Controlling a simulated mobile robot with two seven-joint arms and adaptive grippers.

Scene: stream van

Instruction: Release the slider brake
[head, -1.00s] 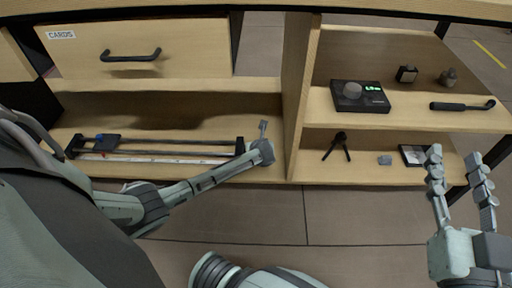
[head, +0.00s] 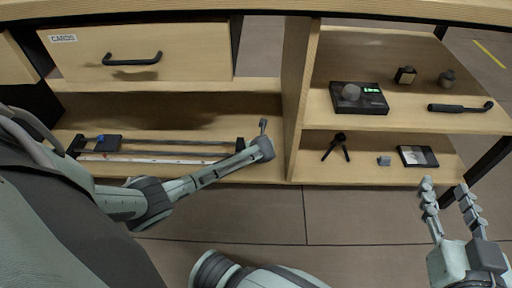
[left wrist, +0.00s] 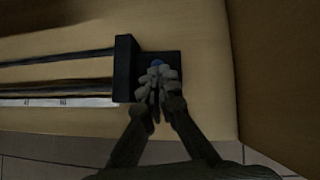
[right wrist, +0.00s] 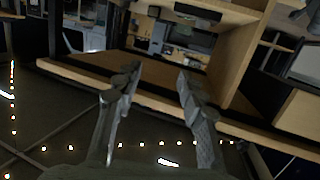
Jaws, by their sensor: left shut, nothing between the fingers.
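The slider (head: 170,154) lies on the lower left shelf, with two dark rails, a pale scale strip and end blocks. Its dark carriage (head: 110,143) with a bluish part sits near the left end. In the left wrist view, a dark end block (left wrist: 126,62) and a plate with a small blue knob (left wrist: 157,62) show at the rails' right end. My left gripper (head: 263,126) is there, also seen in the left wrist view (left wrist: 157,88). It is shut and empty, its fingertips over the plate just below the knob; contact cannot be told. My right gripper (head: 444,187) is open and empty.
A vertical divider (head: 297,100) stands just right of the left hand. The drawer (head: 140,50) marked CARDS is above the slider. Right shelves hold a black control box (head: 358,98), a handle-like tool (head: 460,107), a small tripod (head: 337,146) and a framed card (head: 418,156).

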